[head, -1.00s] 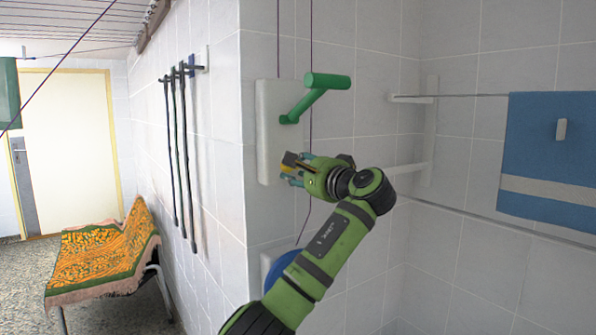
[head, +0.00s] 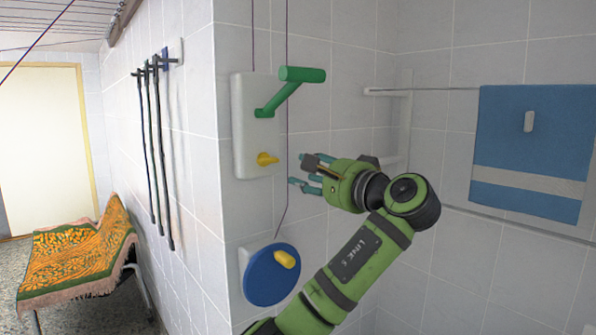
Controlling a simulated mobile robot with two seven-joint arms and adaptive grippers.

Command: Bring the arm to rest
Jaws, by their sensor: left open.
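My left arm rises from the bottom of the head view, green with black joints. My left gripper (head: 297,173) is open and empty, with its fingers pointing left. It is apart from the white wall panel (head: 243,140), to the right of that panel's yellow knob (head: 267,159) and below the green lever handle (head: 290,88). My right gripper is not in view.
A blue round disc (head: 268,277) with a yellow grip is on the wall below the panel. A blue towel (head: 530,135) hangs on a rail at right. Dark straps (head: 155,150) hang on the left wall. A bench with an orange patterned cover (head: 78,255) stands at left.

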